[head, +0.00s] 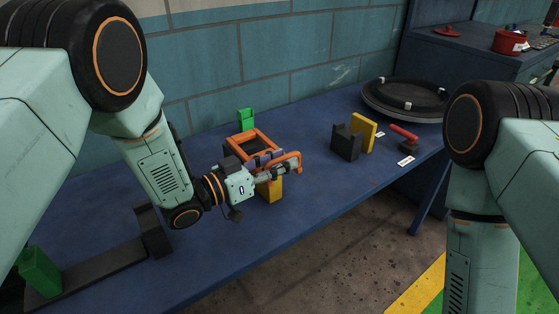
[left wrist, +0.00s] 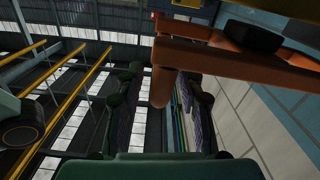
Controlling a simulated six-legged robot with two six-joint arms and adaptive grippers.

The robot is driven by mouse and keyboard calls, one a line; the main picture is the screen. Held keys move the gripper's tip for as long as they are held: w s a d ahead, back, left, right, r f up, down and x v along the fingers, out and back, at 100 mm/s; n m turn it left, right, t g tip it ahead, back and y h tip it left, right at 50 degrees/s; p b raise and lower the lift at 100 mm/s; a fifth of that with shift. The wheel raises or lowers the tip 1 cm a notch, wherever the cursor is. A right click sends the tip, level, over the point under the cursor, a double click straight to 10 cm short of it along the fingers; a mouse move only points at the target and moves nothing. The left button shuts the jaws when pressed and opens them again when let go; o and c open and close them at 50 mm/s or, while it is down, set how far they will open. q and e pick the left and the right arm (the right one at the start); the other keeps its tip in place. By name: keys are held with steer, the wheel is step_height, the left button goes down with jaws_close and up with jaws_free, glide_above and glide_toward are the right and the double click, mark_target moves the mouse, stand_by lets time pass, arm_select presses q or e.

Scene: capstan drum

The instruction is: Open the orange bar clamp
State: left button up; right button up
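The orange bar clamp (head: 253,138) stands on the blue workbench by the tiled wall, with an orange lever at its front right. My left gripper (head: 288,169) is at that lever, in front of the clamp. In the left wrist view the orange lever (left wrist: 162,85) reaches down between the two dark fingers of my left gripper (left wrist: 158,100). The fingers stand apart, with visible gaps beside the lever, so the gripper looks open around it. Contact cannot be made out. My right arm shows at the right edge, but its gripper is out of frame.
A yellow block (head: 270,188) is just below my left gripper, and a green block (head: 246,117) stands behind the clamp. A black block (head: 346,142), a yellow plate (head: 363,132), a red-handled tool (head: 405,134) and a round black drum (head: 405,97) are farther right. The bench's middle is clear.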

arm_select(q)
steer(key=shift+r, duration=0.15)
steer(key=shift+s+d+r, duration=0.1)
steer(key=shift+s, duration=0.05)
steer(key=shift+c, duration=0.3)
steer(key=shift+w+f, duration=0.2)
steer(key=shift+w, duration=0.05)
steer(key=c, duration=0.4)
steer(key=shift+r, duration=0.1)
jaws_close()
